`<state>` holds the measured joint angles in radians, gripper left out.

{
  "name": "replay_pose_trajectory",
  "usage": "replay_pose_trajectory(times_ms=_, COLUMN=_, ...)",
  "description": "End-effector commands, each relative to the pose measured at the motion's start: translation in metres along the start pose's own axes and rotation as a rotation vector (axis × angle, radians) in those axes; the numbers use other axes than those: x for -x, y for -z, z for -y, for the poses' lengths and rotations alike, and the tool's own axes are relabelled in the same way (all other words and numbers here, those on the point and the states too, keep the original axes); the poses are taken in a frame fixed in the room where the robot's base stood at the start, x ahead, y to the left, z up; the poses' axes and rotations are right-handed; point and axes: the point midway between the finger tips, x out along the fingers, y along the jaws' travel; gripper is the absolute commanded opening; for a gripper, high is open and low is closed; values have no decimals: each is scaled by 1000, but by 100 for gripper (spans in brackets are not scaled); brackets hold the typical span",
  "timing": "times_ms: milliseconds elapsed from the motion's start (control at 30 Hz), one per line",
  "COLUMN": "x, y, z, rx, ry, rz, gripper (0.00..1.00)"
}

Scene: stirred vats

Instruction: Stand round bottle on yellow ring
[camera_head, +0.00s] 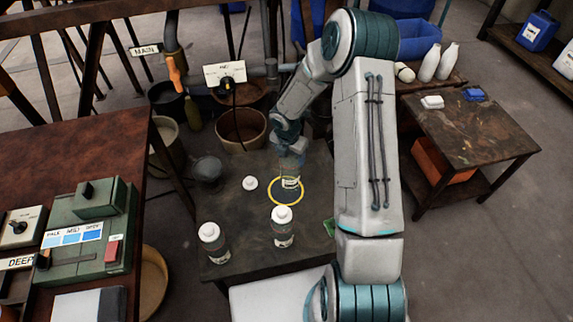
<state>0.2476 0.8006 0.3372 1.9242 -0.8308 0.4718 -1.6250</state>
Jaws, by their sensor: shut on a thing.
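My gripper (292,158) points down over the dark table and is shut on a clear bottle with a pale label, which I take to be the round bottle (290,182). The bottle is upright, and its upper part is hidden by the gripper. The yellow ring (273,198) is a thin circle on the tabletop. In this view the bottle's lower end falls inside the ring, toward its upper part. I cannot tell whether the bottle touches the table.
Two white-capped bottles stand nearer, one (283,228) just below the ring and one (213,243) at left. A small white round item (250,183) lies left of the ring. A grey funnel-like vessel (207,170) and a brown vat (241,128) are beyond. The table (245,255) is bare between them.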

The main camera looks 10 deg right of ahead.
Motion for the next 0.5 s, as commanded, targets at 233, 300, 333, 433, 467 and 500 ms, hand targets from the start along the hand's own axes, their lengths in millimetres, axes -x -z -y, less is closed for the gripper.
replay_pose_trajectory(times_ms=233, x=-12, y=1, z=-18, rx=0, ry=1, rz=1, gripper=10)
replay_pose_trajectory(times_ms=300, x=-18, y=2, z=-17, rx=-1, ry=2, rz=0, gripper=10)
replay_pose_trajectory(times_ms=333, x=-22, y=3, z=-17, rx=0, ry=2, rz=0, gripper=10)
replay_pose_trajectory(times_ms=433, x=-38, y=6, z=-17, rx=1, ry=3, rz=0, gripper=10)
replay_pose_trajectory(times_ms=467, x=-42, y=6, z=-17, rx=0, ry=3, rz=0, gripper=10)
replay_pose_trajectory(times_ms=500, x=-46, y=7, z=-18, rx=0, ry=1, rz=0, gripper=10)
